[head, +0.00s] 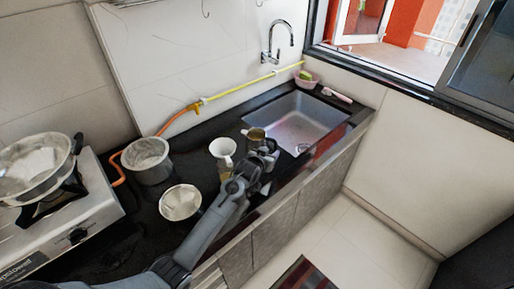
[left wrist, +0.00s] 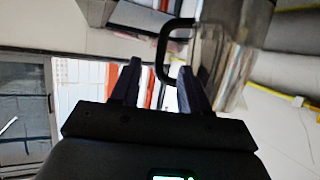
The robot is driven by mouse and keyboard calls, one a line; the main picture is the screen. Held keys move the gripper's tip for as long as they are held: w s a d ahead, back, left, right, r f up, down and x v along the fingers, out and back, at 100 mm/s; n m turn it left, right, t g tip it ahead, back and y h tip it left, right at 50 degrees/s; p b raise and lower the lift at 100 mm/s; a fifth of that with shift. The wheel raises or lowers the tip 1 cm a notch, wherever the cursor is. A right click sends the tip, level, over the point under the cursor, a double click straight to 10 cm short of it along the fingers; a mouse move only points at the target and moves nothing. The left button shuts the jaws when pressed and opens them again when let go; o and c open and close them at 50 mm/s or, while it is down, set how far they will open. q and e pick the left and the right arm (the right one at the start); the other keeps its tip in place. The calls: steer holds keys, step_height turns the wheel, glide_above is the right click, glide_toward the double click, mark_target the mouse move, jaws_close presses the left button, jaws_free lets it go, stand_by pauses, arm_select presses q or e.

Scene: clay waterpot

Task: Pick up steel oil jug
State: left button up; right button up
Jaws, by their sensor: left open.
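The steel oil jug (left wrist: 232,50) fills the upper right of the left wrist view, shiny metal with a black loop handle (left wrist: 161,55). In the head view the jug (head: 257,134) stands by the sink's near left edge, partly hidden by my left gripper (head: 263,154). In the left wrist view my left gripper (left wrist: 157,80) is open. The outer bar of the handle appears between its fingertips, and one finger overlaps the handle's lower end. I cannot tell whether they touch. My right gripper is not in view.
A white cup (head: 222,149) stands just left of the jug. A bowl (head: 180,203), a pot (head: 148,160) and a stove (head: 62,232) with a pan (head: 38,166) are further left. The sink (head: 312,122) is to the right. A yellow-orange hose (head: 235,91) runs along the wall.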

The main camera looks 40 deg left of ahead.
mark_target(275, 147)
arm_select(q)
steer(key=shift+b+x, duration=0.75)
steer(key=shift+x, duration=1.65)
steer(key=shift+a+r, duration=0.1)
steer(key=shift+r, duration=0.05)
jaws_close()
steer(key=shift+r, duration=0.15)
